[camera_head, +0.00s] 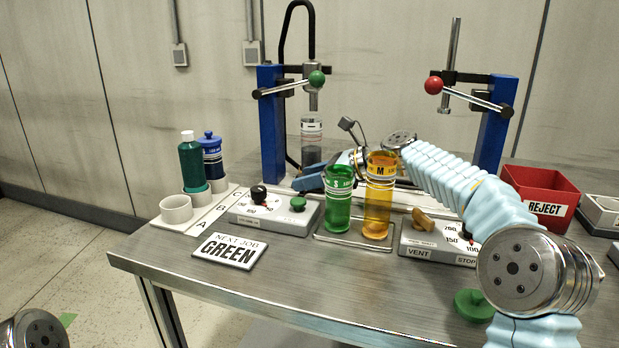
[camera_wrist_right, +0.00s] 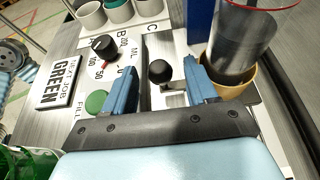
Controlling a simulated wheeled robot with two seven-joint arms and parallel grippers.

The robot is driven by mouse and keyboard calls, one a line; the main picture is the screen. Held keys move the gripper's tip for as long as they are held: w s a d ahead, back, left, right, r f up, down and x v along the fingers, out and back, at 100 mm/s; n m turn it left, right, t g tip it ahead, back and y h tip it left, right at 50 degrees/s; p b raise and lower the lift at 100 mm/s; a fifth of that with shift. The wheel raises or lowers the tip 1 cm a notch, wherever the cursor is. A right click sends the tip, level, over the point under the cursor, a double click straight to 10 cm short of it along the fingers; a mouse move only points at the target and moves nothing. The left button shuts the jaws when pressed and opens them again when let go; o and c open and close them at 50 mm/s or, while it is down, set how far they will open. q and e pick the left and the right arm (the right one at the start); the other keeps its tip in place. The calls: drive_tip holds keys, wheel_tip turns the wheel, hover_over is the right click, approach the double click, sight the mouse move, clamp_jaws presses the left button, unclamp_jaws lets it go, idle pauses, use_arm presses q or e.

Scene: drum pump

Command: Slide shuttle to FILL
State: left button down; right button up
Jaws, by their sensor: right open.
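My right gripper (camera_head: 316,180) reaches in from the right, over the rail (camera_head: 398,196) behind the control boxes. In the right wrist view the gripper (camera_wrist_right: 161,82) is open. A black ball knob (camera_wrist_right: 159,70), which looks like the shuttle's handle, lies between its blue fingers with gaps on both sides. A clear cylinder (camera_head: 312,128) stands near the left blue post, below the nozzle; its lower part looks dark. In the wrist view the cylinder (camera_wrist_right: 243,45) sits in a tan cup (camera_wrist_right: 232,88) right of the fingers. The shuttle's body is mostly hidden. My left gripper is out of view.
The left control box (camera_head: 274,212) has a black dial and green button. Green (camera_head: 338,203) and amber (camera_head: 379,200) cylinders stand in front of my right arm. A NEXT JOB GREEN sign (camera_head: 230,251), bottles at left and a red REJECT bin (camera_head: 540,190) flank the area.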

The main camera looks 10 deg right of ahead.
drive_tip(key=v, duration=1.3)
drive_tip(key=shift+d+r, duration=0.2)
drive_tip(key=shift+d, duration=0.05)
drive_tip(key=shift+s, duration=0.1)
